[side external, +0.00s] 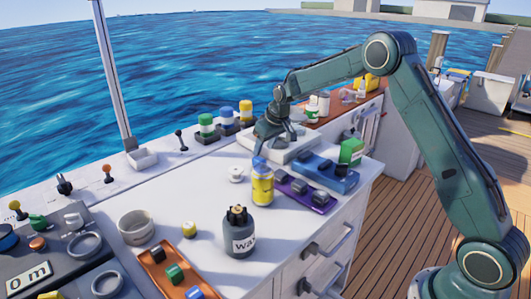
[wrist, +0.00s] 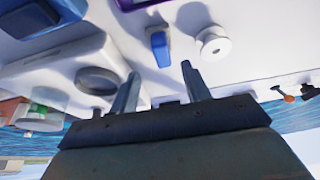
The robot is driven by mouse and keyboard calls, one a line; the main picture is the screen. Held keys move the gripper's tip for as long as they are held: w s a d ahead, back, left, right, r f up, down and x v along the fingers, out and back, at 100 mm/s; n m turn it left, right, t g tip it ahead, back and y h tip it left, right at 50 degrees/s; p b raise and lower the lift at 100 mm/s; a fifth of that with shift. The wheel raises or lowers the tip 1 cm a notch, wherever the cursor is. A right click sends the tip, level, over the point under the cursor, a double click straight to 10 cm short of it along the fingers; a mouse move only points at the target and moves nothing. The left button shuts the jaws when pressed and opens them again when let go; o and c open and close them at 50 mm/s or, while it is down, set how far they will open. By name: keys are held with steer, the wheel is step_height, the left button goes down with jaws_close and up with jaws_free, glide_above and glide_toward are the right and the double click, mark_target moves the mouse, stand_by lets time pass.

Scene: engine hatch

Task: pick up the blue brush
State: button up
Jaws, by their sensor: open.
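A small blue block-like piece with a pale lower edge, which looks like the blue brush (wrist: 158,46), lies on the white counter in the wrist view. In the side view, the blue brush (side external: 259,162) shows just behind the yellow can and is partly hidden by it. My gripper (side external: 266,143) hangs low over the counter, behind the brush. In the wrist view, my gripper's fingers (wrist: 160,73) are apart with nothing between them. The brush lies just beyond the fingertips, roughly in line with the gap.
A white spool (side external: 236,174) stands beside the brush, also in the wrist view (wrist: 212,43). A yellow can (side external: 263,188) stands in front. A purple tray (side external: 304,194), a blue tray (side external: 325,172) and a raised white box (wrist: 55,70) are close. The counter's left side has free room.

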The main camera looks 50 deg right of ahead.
mark_target(259, 158)
steer(key=shift+w+f, duration=0.2)
steer(key=shift+f, duration=0.3)
steer(key=shift+f, duration=0.1)
steer(key=shift+a+x, duration=0.2)
steer(key=shift+x, duration=2.3)
jaws_close()
step_height(259, 158, up, 20)
